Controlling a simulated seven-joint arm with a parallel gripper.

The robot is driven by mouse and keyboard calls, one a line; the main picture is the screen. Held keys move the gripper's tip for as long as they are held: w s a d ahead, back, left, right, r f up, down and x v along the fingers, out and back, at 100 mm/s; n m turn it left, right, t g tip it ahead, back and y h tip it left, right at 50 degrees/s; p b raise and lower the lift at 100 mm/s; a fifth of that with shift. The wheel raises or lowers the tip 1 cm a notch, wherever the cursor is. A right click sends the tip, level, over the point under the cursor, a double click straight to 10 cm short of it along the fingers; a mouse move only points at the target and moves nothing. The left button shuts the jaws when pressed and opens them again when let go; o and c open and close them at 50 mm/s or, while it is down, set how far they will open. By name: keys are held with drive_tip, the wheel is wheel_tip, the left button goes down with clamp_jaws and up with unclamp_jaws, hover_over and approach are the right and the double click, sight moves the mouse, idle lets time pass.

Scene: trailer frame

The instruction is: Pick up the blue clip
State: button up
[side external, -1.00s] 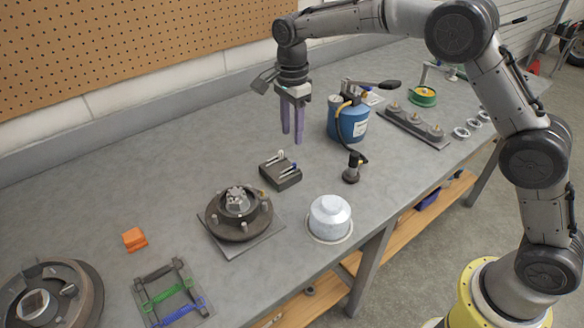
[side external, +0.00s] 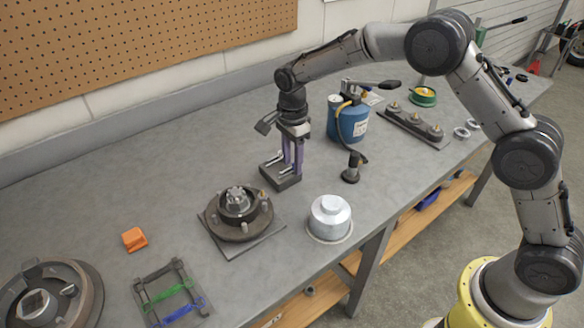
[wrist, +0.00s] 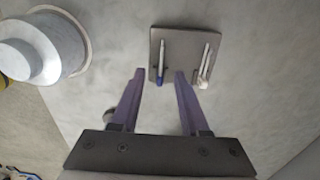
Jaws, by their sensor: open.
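A small dark block (side external: 281,183) carries two thin rod-like pieces, and the block also shows in the wrist view (wrist: 168,35). In the wrist view, one piece has a blue end (wrist: 159,81) and the other a white end (wrist: 203,82). My gripper (wrist: 159,74) is open, with its purple fingers on either side of the blue-ended piece in the picture; I cannot tell how far above it they are. In the side view my gripper (side external: 293,170) hides part of the block. A blue strip-like piece (side external: 184,312) lies on a dark frame at lower left.
A grey hub on a plate (side external: 238,213) and a silver cap (side external: 330,218) stand near the block. A blue bottle jack (side external: 349,122) stands behind it. A green strip (side external: 166,297) and an orange piece (side external: 134,239) lie leftward.

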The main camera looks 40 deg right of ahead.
clamp_jaws()
drive_tip(key=shift+r, duration=0.15)
drive_tip(key=shift+r, duration=0.6)
drive_tip(key=s+d+r, duration=0.2)
drive_tip(key=s+r, duration=1.1)
drive_tip(key=r, duration=0.2)
drive_tip(key=shift+s+d, duration=0.35)
drive_tip(key=shift+d, duration=0.05)
